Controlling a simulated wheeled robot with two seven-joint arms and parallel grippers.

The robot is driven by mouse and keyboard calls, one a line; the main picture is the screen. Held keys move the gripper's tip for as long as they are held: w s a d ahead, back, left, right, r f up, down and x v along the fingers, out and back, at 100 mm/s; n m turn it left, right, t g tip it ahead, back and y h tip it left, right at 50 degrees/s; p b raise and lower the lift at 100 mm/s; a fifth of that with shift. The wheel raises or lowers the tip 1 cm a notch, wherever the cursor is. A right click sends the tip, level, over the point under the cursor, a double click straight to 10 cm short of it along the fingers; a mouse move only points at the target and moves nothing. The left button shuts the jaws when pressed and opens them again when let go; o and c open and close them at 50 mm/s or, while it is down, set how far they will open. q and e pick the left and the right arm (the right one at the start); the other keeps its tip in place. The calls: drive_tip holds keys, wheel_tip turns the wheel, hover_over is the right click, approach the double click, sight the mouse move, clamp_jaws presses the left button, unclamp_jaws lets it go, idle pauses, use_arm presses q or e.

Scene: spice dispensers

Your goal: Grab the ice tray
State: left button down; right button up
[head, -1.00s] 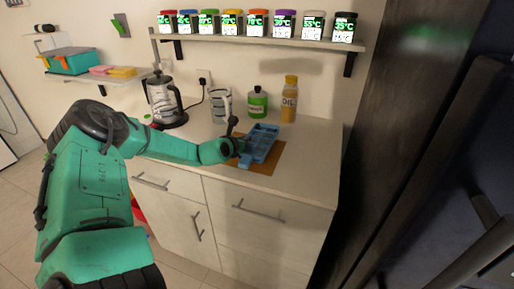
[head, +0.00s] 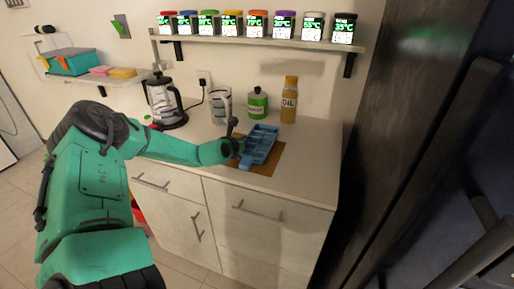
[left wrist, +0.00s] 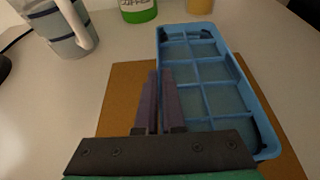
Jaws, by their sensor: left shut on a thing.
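The blue ice tray (head: 264,141) lies on a brown mat (head: 269,168) on the counter, its compartments facing up. In the left wrist view the ice tray (left wrist: 201,72) fills the right half, its long side running away from me. My left gripper (head: 241,149) is at the tray's left long side. In the left wrist view my left gripper (left wrist: 158,78) is shut on the tray's left wall, one finger on the inner side and one outside. The tray's near left part is hidden behind the fingers. My right gripper is not in view.
Behind the tray stand an oil bottle (head: 289,101), a green-labelled bottle (head: 257,104) and a striped mug (head: 221,106). A kettle (head: 163,102) stands to the left. A shelf (head: 262,39) with several spice dispensers hangs above. A dark tall surface (head: 395,130) bounds the right.

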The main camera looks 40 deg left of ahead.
use_arm(q)
drive_tip(key=shift+r, duration=0.1)
idle(0.7)
drive_tip(key=shift+w+r, duration=0.1)
drive_tip(key=shift+r, duration=0.45)
wheel_tip(320, 180, up, 19)
drive_tip(key=p, duration=0.2)
drive_tip(key=shift+f, duration=0.15)
